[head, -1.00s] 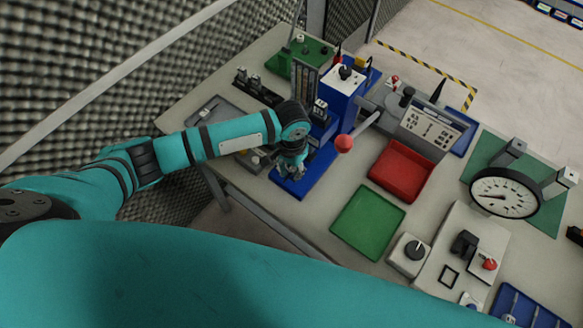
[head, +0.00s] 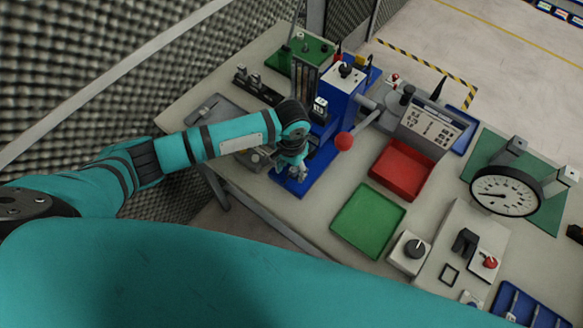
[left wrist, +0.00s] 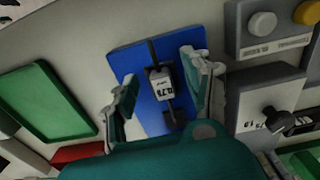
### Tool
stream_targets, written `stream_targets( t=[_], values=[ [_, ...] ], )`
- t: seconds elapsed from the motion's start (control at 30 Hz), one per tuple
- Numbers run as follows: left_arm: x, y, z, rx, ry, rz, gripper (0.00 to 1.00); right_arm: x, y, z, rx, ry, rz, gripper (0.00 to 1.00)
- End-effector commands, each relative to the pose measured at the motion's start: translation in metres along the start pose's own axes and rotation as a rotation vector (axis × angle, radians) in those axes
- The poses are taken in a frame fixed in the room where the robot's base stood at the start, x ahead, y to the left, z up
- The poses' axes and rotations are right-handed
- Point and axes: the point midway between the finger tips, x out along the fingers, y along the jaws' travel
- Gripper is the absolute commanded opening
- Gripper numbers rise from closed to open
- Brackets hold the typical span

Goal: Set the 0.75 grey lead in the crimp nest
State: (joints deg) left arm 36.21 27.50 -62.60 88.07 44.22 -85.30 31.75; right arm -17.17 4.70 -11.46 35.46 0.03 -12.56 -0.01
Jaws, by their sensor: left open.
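My left gripper (head: 290,169) is open over the blue base plate (head: 318,180) of the blue press (head: 342,88). In the left wrist view the open fingers (left wrist: 163,88) stand apart on both sides of a lead with a white tag (left wrist: 161,85) that reads 0.75. A dark strand runs from the tag over the blue plate (left wrist: 130,62), and a dark block (left wrist: 173,119) lies at its near end. The gripper partly hides the nest area, so I cannot tell how the lead is seated. My right gripper is not in view.
The press's red lever knob (head: 344,142) sticks out right of my gripper. A red tray (head: 402,170), a green tray (head: 367,220) and a round dial gauge (head: 505,191) stand to the right. A grey box with a knob (left wrist: 268,112) is close beside the plate.

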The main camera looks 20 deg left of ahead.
Motion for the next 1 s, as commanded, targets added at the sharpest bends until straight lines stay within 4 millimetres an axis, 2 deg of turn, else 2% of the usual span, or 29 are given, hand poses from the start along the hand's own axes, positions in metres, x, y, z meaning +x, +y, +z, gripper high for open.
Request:
stream_targets(
  t=[0.17, 0.4, 0.53, 0.7, 1.0],
  values=[
    [-0.027, 0.000, -0.001, 0.001, 0.005, 0.000, 0.50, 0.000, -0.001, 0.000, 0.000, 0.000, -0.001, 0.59],
    [-0.079, 0.000, -0.001, 0.000, 0.005, 0.001, 0.50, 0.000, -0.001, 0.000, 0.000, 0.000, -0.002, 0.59],
    [-0.100, 0.000, -0.001, 0.001, 0.004, 0.000, 0.50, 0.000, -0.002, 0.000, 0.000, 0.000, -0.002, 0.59],
    [-0.115, 0.000, -0.001, 0.000, 0.002, 0.000, 0.50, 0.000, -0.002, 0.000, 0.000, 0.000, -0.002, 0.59],
    [-0.117, 0.000, 0.000, 0.000, 0.001, 0.000, 0.50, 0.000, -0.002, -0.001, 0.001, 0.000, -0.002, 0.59]
  ],
)
